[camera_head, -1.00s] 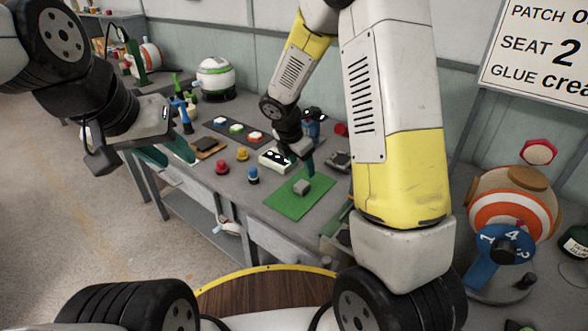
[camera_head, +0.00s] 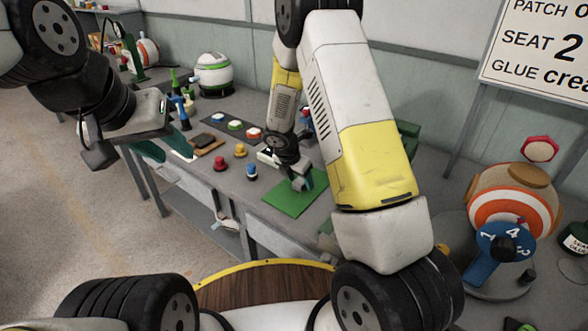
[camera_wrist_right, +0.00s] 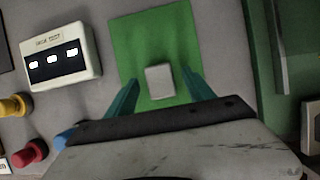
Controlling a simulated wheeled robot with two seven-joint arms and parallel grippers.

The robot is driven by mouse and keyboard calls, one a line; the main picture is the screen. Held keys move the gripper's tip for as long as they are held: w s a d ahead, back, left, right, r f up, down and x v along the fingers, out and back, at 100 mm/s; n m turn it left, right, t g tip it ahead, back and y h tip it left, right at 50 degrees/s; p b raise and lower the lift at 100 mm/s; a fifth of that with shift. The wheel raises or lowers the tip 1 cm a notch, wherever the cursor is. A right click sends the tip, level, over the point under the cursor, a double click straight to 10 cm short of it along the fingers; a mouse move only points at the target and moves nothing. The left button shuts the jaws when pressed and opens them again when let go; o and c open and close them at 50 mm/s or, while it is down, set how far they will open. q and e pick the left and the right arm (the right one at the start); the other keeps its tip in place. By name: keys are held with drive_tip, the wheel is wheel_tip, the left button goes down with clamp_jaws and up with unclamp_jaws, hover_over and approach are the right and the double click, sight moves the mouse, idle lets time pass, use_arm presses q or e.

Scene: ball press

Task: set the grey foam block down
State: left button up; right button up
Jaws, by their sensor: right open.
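The grey foam block (camera_wrist_right: 159,81) lies on the green mat (camera_wrist_right: 126,35) in the right wrist view. My right gripper (camera_wrist_right: 160,77) is open, with one teal finger on each side of the block and a gap to both. I cannot tell how high the fingertips are above the mat. In the head view my right gripper (camera_head: 299,184) is over the mat (camera_head: 284,200) and mostly hides the block. My left gripper (camera_head: 168,150) is empty, its teal fingers apart, near the bench's left end.
A white box with three lit windows (camera_wrist_right: 60,58) stands left of the mat. Yellow (camera_wrist_right: 14,105) and red (camera_wrist_right: 30,153) knobs are near it. A green frame (camera_wrist_right: 262,50) stands right of the mat. A brown block (camera_head: 209,142) lies near my left gripper.

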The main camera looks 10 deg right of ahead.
clamp_jaws()
drive_tip(key=shift+r, duration=0.15)
